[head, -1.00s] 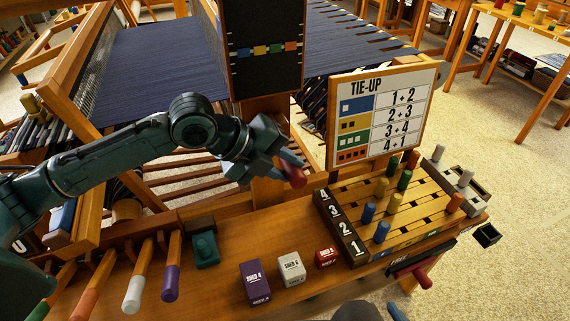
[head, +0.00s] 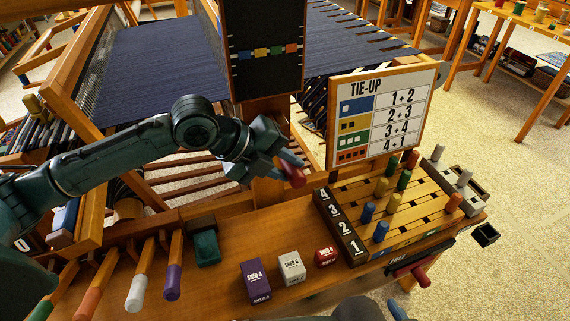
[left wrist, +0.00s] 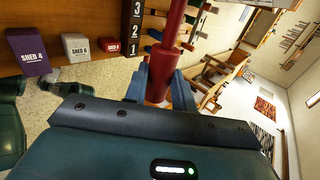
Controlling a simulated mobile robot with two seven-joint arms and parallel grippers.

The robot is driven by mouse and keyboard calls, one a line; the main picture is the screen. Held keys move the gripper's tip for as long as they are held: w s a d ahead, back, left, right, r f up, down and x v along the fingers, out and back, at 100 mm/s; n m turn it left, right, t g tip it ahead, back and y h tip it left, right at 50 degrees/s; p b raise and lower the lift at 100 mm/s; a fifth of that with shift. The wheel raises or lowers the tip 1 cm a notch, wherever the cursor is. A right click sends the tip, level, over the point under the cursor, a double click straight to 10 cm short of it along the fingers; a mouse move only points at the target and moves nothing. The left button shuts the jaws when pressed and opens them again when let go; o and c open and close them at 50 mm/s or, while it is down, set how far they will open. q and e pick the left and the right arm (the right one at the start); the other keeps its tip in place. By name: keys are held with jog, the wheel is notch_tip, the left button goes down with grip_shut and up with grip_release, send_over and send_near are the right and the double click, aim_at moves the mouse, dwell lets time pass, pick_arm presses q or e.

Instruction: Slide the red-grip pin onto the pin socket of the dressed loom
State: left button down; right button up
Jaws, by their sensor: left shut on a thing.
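My left gripper (head: 284,164) is shut on the red-grip pin (head: 292,174) and holds it above the wooden bench, left of the tie-up board. In the left wrist view the red pin (left wrist: 160,80) stands between the two blue fingers, and its far end runs out of the top of the picture. A small black square opening (head: 487,235) sticks out at the right end of the bench; I cannot tell whether it is the pin socket. Part of my right arm shows at the bottom edge of the head view, but its jaws cannot be made out.
A slatted peg board (head: 400,215) with coloured pegs stands right of the pin, below the tie-up sign (head: 381,115). Purple (head: 255,281), white (head: 291,268) and red (head: 325,256) blocks sit on the bench. A red-handled bar (head: 412,268) is at the front. Several coloured handles are at left.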

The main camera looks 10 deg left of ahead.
pick_arm(q)
jog(key=shift+w+a+p, duration=0.3)
jog(key=shift+w+a, duration=0.15)
jog(key=shift+w, duration=0.15)
jog(key=shift+w+a+p, duration=0.25)
jog(key=shift+w+a, duration=0.15)
jog(key=shift+w, duration=0.2)
jog(key=shift+w, duration=0.1)
jog(key=shift+w+a, duration=0.25)
jog(key=shift+w, duration=0.05)
jog(key=shift+w+p, duration=0.1)
jog(key=shift+p, duration=0.2)
dwell(0.8)
jog(key=shift+w+a, duration=0.55)
jog(key=shift+w, duration=0.2)
jog(key=shift+r, duration=0.1)
